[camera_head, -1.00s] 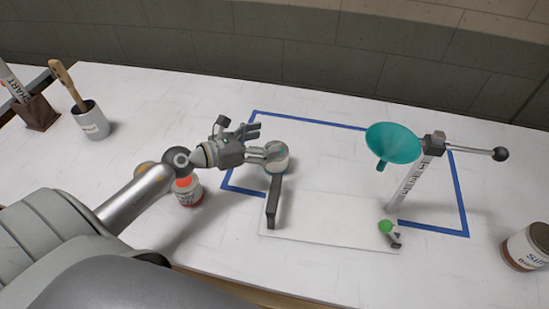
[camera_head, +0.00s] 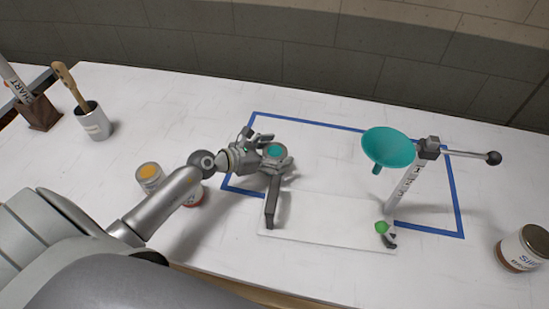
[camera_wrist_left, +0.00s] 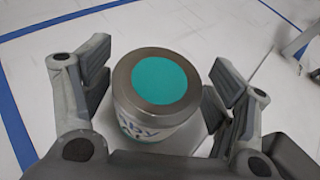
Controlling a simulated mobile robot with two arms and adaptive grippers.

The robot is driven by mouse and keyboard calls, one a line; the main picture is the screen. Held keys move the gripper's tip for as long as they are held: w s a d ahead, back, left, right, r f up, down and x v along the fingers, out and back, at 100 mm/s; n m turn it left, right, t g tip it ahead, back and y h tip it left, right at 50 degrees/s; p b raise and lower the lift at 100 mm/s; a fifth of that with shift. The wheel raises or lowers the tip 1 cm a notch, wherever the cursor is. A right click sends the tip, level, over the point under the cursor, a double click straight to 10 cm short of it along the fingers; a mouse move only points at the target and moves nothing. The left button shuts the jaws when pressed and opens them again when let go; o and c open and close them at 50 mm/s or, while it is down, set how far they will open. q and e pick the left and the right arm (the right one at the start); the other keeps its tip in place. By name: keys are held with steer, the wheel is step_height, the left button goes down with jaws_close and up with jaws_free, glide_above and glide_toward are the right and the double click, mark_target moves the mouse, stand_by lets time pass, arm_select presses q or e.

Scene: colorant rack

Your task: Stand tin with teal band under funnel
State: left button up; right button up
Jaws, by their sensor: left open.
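The tin with a teal disc on its lid (camera_head: 275,152) stands inside the blue outline, at the back end of a dark bar. My left gripper (camera_head: 268,151) is open with its fingers on either side of this tin. In the left wrist view the tin (camera_wrist_left: 152,88) sits between the spread fingers, with a gap beside the left finger; contact on the right side is unclear. The teal funnel (camera_head: 388,146) hangs on a stand to the right, well apart from the tin. My right gripper is not in view.
The white base plate (camera_head: 325,225) carries the dark bar (camera_head: 272,203) and a green knob (camera_head: 381,227). An orange-topped tin (camera_head: 149,174) and another tin, partly hidden, stand by my forearm. A tin (camera_head: 524,248) stands far right; a brush cup (camera_head: 93,122) is back left.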

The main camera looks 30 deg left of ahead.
mark_target(285, 151)
arm_select(q)
steer(key=x, duration=0.3)
steer(key=shift+w, duration=0.2)
steer(key=shift+w+d+f, duration=0.1)
steer(key=shift+w+f, duration=0.05)
steer(key=shift+f, duration=0.05)
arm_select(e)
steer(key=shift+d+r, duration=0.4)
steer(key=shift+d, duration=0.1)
arm_select(q)
steer(key=shift+c, duration=0.2)
